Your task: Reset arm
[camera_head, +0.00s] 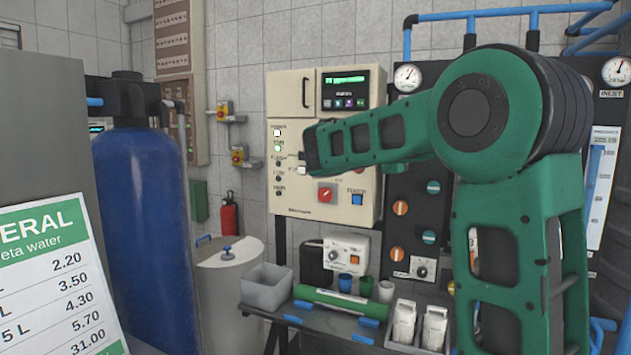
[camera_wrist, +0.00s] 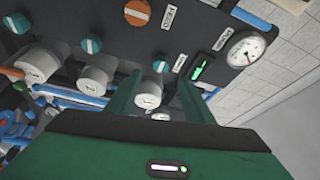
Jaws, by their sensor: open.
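My green arm (camera_head: 480,175) is raised and bent at the right of the head view. One link reaches left across the front of the beige control cabinet (camera_head: 290,85). The arm hides part of the dark panel (camera_head: 418,185) behind it. I cannot make out my gripper's fingers in the head view. In the wrist view my gripper (camera_wrist: 157,95) is open, its two green fingers apart with nothing held between them. Beyond the fingers are a dark panel with orange and teal knobs, white cylindrical fittings (camera_wrist: 98,75) and a round gauge (camera_wrist: 246,48).
A low bench holds a grey bin (camera_head: 266,287), a green tube (camera_head: 340,303), cups and white bottles (camera_head: 404,322). A blue tank (camera_head: 145,235) stands left. A price sign (camera_head: 55,280) fills the lower left. Blue pipes (camera_head: 510,14) run along the top right.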

